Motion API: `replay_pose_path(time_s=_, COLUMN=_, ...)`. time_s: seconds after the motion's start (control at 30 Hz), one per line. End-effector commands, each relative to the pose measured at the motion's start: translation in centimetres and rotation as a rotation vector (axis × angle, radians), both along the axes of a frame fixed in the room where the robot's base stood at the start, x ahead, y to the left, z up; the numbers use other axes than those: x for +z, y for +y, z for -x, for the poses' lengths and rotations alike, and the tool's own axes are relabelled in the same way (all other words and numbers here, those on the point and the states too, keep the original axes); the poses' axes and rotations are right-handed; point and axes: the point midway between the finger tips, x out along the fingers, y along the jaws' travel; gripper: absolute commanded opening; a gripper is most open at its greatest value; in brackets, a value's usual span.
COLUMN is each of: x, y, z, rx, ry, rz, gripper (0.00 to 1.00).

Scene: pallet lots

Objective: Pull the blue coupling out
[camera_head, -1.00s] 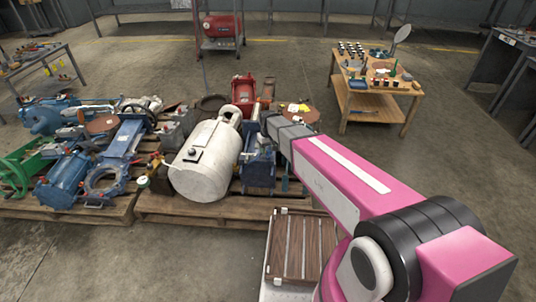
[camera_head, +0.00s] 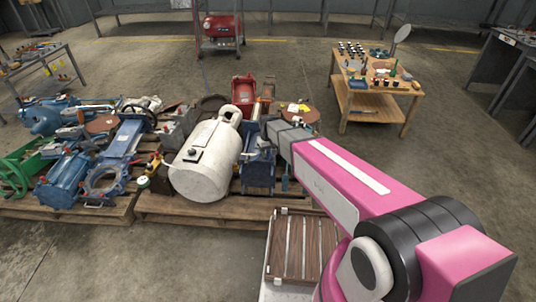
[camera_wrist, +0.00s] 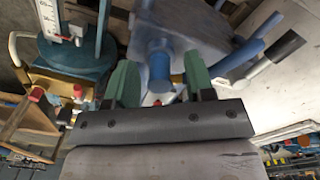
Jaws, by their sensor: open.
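A blue cylindrical part (camera_wrist: 158,65), which looks like the blue coupling, shows in the wrist view under a grey-blue body. My gripper (camera_wrist: 160,82) has its two green fingers apart, one on each side of the blue part's lower end. I cannot tell whether either finger touches it. In the head view a blue machine (camera_head: 258,170) stands on the pallet, right of the white tank. My arm's dark wrist is over its top, and the fingers and the coupling cannot be made out there.
The white tank (camera_head: 207,160) stands close on the left of the blue machine. Blue and green machinery crowds the left pallet. A wooden workbench (camera_head: 375,85) stands back right, with clear floor around it.

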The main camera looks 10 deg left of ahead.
Motion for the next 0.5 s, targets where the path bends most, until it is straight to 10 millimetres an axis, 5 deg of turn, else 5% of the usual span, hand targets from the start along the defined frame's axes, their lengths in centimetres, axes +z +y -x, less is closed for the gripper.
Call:
replay_pose_path(time_s=0.37, x=0.0, y=0.0, z=0.0, rx=0.0, ry=0.0, rz=0.0, gripper=0.49)
replay_pose_path(time_s=0.5, x=0.0, y=0.0, z=0.0, rx=0.0, ry=0.0, rz=0.0, gripper=0.03)
